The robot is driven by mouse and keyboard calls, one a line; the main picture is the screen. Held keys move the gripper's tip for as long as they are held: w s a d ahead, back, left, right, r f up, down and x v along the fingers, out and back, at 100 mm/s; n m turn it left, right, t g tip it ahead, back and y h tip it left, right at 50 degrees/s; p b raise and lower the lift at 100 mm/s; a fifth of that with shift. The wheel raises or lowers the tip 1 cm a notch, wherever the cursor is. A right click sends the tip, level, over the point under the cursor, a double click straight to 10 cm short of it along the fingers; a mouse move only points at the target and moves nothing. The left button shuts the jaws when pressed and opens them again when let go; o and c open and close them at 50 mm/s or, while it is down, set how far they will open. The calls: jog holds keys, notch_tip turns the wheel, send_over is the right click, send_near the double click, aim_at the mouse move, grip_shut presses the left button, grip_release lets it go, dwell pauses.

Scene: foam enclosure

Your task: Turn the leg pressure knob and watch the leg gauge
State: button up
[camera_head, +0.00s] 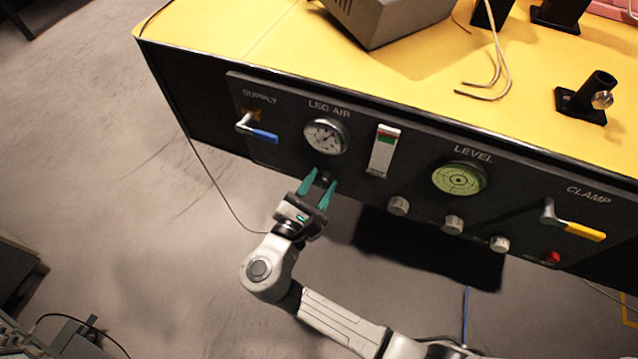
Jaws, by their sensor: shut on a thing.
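The leg air gauge (326,136) is a round white dial on the dark front panel, under the label LEG AIR. Its needle is too small to read. The leg pressure knob (325,178) is a small dark knob just below the gauge, partly hidden by my fingers. My gripper (318,187) has teal fingers reaching up to the panel from below. Its fingers are shut on the knob, one on each side of it.
The panel also carries a supply lever with a blue handle (263,136), a red-green indicator (384,150), a round green level (459,179), several grey knobs (453,224) and a yellow clamp lever (584,231). A grey box (385,20) sits on the yellow top (235,40).

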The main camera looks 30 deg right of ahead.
jog(key=m, duration=0.5)
jog(key=shift+b, duration=0.35)
jog(key=shift+m, duration=0.3)
jog(key=o, duration=1.1)
jog(key=shift+c, duration=0.2)
jog(key=v, duration=1)
jog(key=shift+s+a+r, duration=0.25)
jog(key=shift+a, duration=0.05)
